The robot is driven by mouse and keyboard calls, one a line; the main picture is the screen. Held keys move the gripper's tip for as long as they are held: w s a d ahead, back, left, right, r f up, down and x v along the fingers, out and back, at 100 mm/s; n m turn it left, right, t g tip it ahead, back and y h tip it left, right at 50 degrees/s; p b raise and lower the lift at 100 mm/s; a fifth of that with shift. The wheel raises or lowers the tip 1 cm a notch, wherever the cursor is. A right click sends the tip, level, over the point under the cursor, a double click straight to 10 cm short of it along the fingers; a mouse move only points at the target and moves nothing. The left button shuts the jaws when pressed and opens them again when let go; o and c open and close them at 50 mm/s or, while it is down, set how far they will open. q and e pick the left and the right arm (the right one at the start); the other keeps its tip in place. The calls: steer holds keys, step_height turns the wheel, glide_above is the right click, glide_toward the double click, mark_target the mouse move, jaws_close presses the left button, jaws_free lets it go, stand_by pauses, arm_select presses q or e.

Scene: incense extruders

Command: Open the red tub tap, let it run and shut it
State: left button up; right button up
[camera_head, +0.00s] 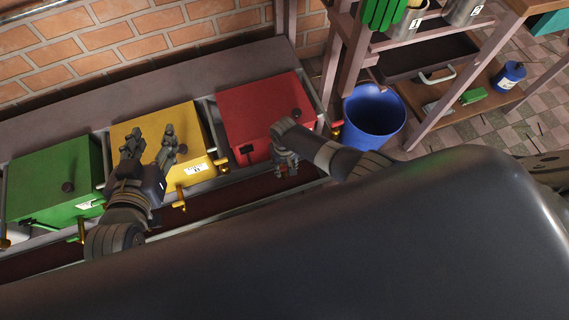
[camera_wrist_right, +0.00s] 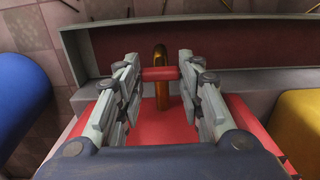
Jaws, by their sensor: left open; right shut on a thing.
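The red tub (camera_head: 262,105) stands at the right end of the row of tubs. My right gripper (camera_head: 287,168) is at its front side, in front of the tub's wall. In the right wrist view, the fingers of my right gripper (camera_wrist_right: 160,92) are shut on the tap's red crossbar handle (camera_wrist_right: 160,73), one at each end. A brass tap spout (camera_wrist_right: 161,92) shows behind and below the handle. I cannot tell whether anything flows. My left gripper (camera_head: 153,148) is open and empty over the yellow tub (camera_head: 195,128).
A green tub (camera_head: 55,170) stands left of the yellow one. A brass tap (camera_head: 180,198) is at the yellow tub's front. A dark red trough (camera_head: 225,199) runs along the front. A blue bin (camera_head: 374,115) and a wooden shelf (camera_head: 440,113) stand to the right.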

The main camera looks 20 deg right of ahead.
mark_target(284, 168)
arm_select(q)
steer(key=shift+s+f, duration=0.2)
steer(key=shift+f, duration=0.1)
arm_select(e)
steer(key=o, duration=1.1)
steer(key=shift+c, duration=0.2)
arm_select(q)
steer(key=shift+a, duration=0.1)
arm_select(e)
steer(key=shift+r, duration=0.15)
step_height(284, 168, up, 12)
stand_by(0.4)
steer(key=shift+a, duration=0.1)
